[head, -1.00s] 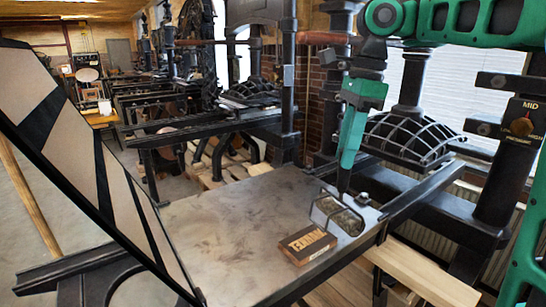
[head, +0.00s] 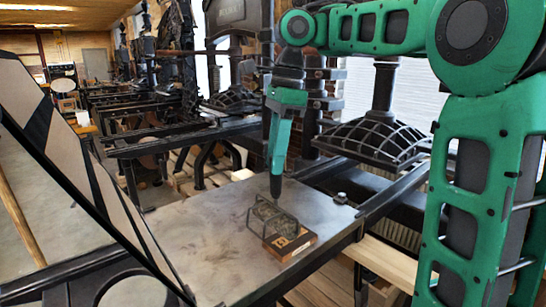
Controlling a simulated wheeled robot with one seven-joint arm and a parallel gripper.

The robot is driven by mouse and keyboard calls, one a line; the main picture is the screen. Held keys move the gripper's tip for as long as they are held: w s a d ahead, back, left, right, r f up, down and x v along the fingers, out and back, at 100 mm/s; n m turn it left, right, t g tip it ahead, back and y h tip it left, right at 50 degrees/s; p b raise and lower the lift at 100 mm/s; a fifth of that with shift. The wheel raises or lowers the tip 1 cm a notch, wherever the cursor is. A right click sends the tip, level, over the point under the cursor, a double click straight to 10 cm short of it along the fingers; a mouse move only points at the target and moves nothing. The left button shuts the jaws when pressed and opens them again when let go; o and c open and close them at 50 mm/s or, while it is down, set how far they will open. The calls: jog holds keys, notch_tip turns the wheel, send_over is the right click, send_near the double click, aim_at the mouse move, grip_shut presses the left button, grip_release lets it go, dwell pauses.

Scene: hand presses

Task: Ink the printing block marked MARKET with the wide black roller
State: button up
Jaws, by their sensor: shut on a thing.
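My gripper (head: 277,174) points down over the flat metal press bed (head: 190,230) and is shut on the dark handle of a roller (head: 270,214). The roller has a dark wire frame and hangs below the fingers. In this view it overlaps the top of a wooden printing block (head: 302,246) lying on the bed. I cannot tell whether the roller touches the block. The roller hides most of the block's dark printing face; only part of its pale lettering shows, so its word cannot be read now.
A slanted framed panel (head: 90,170) rises at the left of the bed. A dark rail (head: 385,200) runs along the bed's right side, beside a ribbed press part (head: 375,140). The left part of the bed is clear. More presses stand behind.

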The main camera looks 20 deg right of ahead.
aim_at(275, 179)
jog(key=shift+a+f, duration=0.1)
jog(key=shift+f, duration=0.05)
jog(key=shift+a+f, duration=0.1)
jog(key=shift+f, duration=0.35)
jog(key=shift+d+f, duration=0.2)
jog(key=shift+f, duration=2)
